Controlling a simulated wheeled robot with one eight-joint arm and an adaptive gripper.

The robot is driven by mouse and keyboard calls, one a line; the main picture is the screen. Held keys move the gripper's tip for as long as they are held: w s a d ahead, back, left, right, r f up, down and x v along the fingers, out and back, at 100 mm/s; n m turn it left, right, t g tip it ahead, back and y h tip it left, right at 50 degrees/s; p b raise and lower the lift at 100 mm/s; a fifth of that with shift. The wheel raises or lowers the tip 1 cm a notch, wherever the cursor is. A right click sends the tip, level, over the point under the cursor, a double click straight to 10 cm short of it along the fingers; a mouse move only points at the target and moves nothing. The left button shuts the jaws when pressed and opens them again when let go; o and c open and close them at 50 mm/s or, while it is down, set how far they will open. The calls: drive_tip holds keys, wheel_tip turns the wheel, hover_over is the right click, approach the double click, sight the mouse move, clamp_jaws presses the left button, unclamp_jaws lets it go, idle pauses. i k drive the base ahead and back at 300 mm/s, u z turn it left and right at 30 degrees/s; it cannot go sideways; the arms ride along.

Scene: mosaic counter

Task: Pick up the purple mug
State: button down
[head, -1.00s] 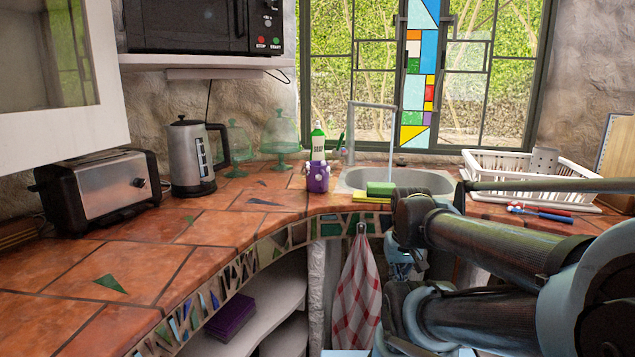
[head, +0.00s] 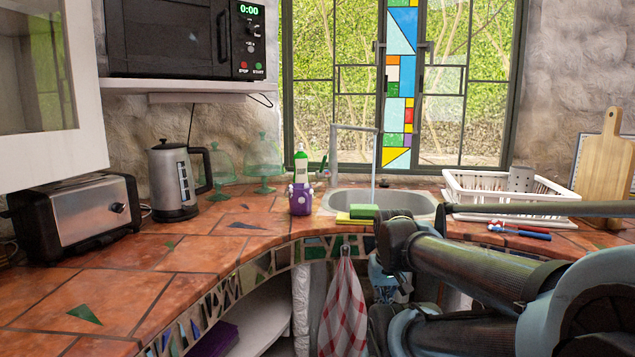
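A purple cup-like thing (head: 300,200) with pale spots stands upright on the tiled counter, left of the sink; it may be the purple mug, but its handle cannot be made out. A green and white soap bottle (head: 301,165) rises directly above it, and I cannot tell whether the bottle stands in it or behind it. My arm crosses the lower right of the head view, apart from the purple thing. My gripper is not visible.
The sink (head: 415,200) has a yellow and green sponge (head: 363,212) at its front edge. A white dish rack (head: 470,191) stands to the right. A kettle (head: 172,182) and toaster (head: 80,215) stand left. The counter's front-left is mostly clear. A checked towel (head: 343,305) hangs below.

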sight(300, 196)
drive_tip(key=z, duration=0.75)
drive_tip(key=k, duration=0.9)
drive_tip(key=u, duration=0.5)
drive_tip(key=i, duration=0.5)
